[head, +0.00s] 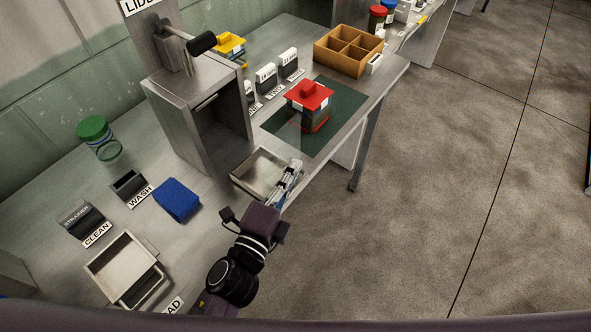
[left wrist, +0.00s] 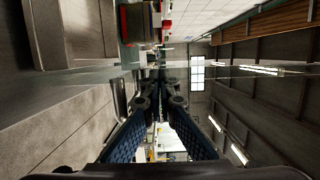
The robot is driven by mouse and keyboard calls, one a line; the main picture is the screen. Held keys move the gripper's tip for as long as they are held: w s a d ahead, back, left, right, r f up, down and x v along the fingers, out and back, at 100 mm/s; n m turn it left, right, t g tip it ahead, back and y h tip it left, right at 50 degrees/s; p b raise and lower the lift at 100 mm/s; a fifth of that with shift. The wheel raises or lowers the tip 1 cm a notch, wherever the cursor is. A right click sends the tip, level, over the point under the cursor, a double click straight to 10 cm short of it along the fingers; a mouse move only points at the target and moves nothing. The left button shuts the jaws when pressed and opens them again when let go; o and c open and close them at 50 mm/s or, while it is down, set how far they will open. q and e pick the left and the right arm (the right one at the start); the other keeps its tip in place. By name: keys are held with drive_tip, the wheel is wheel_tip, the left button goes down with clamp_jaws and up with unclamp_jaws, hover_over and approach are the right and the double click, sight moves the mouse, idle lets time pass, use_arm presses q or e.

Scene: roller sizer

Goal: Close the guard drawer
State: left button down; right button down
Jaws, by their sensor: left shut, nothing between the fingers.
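The guard drawer (head: 236,180) appears to be the shallow metal tray that sticks out open from the foot of a grey metal housing (head: 178,110) with a crank and black knob. My left gripper (head: 293,168) is shut and empty at the drawer's outer right side, overlapping its edge in the head view. I cannot tell whether it touches the drawer. In the left wrist view the fingers (left wrist: 161,92) come together, with grey metal surfaces to their left. My right gripper is not in view.
A red-lidded container (head: 310,100) stands on a dark green mat (head: 345,105) beyond the drawer. A wooden divided box (head: 349,50) is farther back. Open floor lies right.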

use_arm(q)
drive_tip(key=w+a, duration=0.3)
drive_tip(key=a, duration=0.2)
drive_tip(key=w+a+p, duration=0.1)
drive_tip(key=w+a, duration=0.3)
drive_tip(key=a, duration=0.1)
drive_tip(key=w+a, duration=0.3)
drive_tip(key=a, duration=0.2)
drive_tip(key=shift+w, duration=0.4)
drive_tip(key=shift+r, duration=0.1)
